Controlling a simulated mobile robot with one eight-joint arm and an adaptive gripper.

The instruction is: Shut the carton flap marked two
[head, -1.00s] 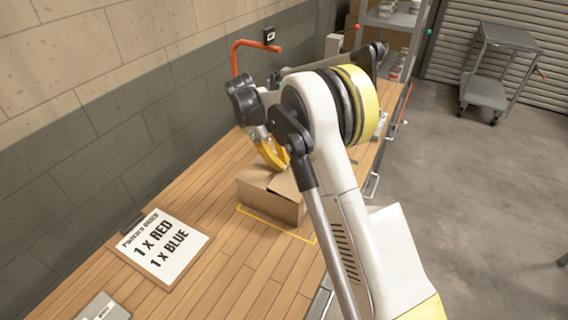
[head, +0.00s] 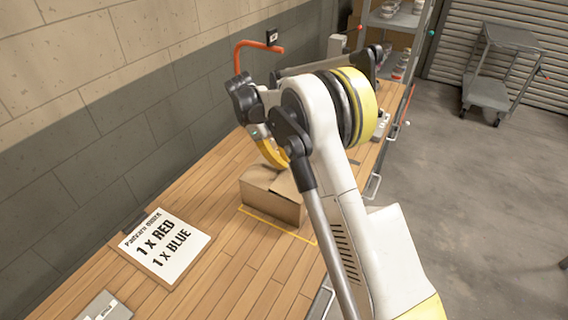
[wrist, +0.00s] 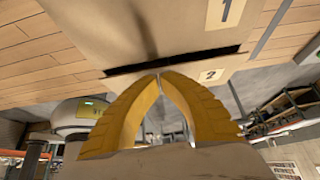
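The brown carton (head: 272,208) stands on the wooden bench inside a yellow outline. In the wrist view the flap marked two (wrist: 190,82) carries a white "2" label. A dark slot separates it from the flap marked one (wrist: 185,30), which lies beyond it. My gripper (wrist: 160,76) has its two yellow fingers together at the tips, with nothing seen between them. The tips overlap the flap marked two near the slot; I cannot tell whether they touch it. In the head view my gripper (head: 273,153) is at the carton's far side, partly hidden by my arm.
An order board (head: 164,248) reading "1 x RED, 1 x BLUE" lies on the bench at left. A grey item (head: 105,307) sits at the near edge. An orange-red bent rod (head: 240,55) stands near the wall. Shelves with cans (head: 395,15) are behind, and a cart (head: 490,90) stands on the floor.

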